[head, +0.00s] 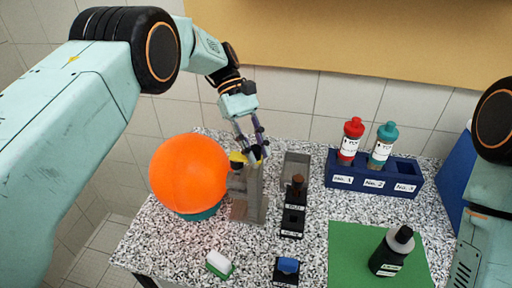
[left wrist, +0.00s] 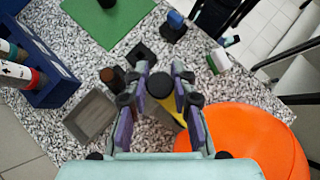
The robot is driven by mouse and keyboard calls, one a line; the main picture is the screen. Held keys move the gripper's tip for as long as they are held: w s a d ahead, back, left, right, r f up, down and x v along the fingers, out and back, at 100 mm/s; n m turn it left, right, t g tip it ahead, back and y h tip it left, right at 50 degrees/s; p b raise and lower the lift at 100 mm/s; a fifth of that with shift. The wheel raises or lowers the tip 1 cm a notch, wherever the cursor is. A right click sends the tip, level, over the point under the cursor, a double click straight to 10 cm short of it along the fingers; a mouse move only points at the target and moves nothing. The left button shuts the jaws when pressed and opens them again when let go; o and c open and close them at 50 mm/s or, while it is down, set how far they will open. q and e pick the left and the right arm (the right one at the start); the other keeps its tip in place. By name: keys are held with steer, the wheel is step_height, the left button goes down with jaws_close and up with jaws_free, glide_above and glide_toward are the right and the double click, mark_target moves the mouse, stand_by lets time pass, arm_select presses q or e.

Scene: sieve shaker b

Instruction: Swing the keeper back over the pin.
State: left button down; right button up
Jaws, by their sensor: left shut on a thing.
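A grey metal stand (head: 258,205) rises from the speckled table beside a large orange ball. A small yellow part (head: 237,157), which looks like the keeper, is at its top; it shows as a yellow strip in the left wrist view (left wrist: 180,102). My left gripper (head: 256,154) reaches down to the top of the stand. In the left wrist view its two purple-lined fingers (left wrist: 163,108) are on either side of the yellow strip and a dark round top (left wrist: 160,84). The exact contact is hard to see, and I cannot make out the pin. My right gripper is out of view.
The orange ball (head: 188,172) is close left of the stand. A grey tray (head: 297,165) and dark stamp holders (head: 292,222) are close right. A blue rack (head: 375,184) holds red and teal bottles. A black bottle (head: 391,252) is on a green mat (head: 350,265).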

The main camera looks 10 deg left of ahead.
mark_target(256, 148)
arm_select(q)
steer(key=c, duration=1.1)
jaws_free()
step_height(256, 148, up, 10)
steer(key=shift+f, duration=0.1)
steer(key=shift+w, duration=0.1)
steer(key=shift+a, duration=0.1)
